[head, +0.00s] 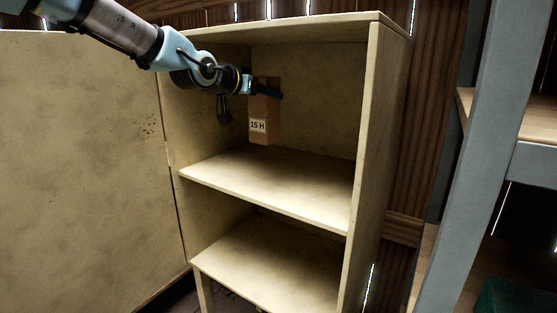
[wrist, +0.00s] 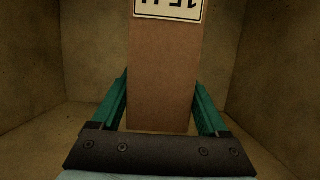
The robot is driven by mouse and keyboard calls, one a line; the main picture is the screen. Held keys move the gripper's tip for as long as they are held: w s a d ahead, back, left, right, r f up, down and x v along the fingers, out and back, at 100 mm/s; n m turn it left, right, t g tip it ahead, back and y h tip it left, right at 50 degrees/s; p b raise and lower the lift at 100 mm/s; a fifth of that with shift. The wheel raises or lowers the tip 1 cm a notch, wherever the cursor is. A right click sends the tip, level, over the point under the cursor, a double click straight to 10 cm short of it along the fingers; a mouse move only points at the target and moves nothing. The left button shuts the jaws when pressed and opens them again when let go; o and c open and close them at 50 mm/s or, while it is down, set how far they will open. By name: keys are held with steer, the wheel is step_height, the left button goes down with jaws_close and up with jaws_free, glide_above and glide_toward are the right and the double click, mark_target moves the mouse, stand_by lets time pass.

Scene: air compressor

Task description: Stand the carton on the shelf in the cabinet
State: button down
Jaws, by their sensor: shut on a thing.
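The carton (head: 265,112) is a tall, narrow brown box with a white label reading "15 H". In the head view it is upright inside the cabinet's upper compartment. My gripper (head: 265,88) is shut on the carton near its top. In the wrist view the carton (wrist: 162,75) sits between the two green fingers of my gripper (wrist: 160,105), its label upside down. The cabinet (head: 384,120) is pale wood, with its upper shelf (head: 270,185) bare. The carton's lower end shows close to the back of this shelf; I cannot tell whether it touches.
A lower shelf (head: 275,262) in the cabinet is empty. The cabinet door (head: 85,170) stands open at the left. A grey post (head: 468,150) of a rack stands at the right. The cabinet's side walls and top edge enclose my arm's space.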

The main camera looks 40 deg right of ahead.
mark_target(263, 130)
steer(key=f, duration=0.5)
steer(key=shift+w+d+f+p, duration=0.25)
steer(key=shift+w+f+p, duration=0.05)
steer(key=shift+f+p, duration=0.35)
steer(key=shift+f, duration=1.75)
jaws_free()
steer(key=shift+f, duration=0.1)
steer(key=shift+a, duration=0.15)
steer(key=v, duration=1.2)
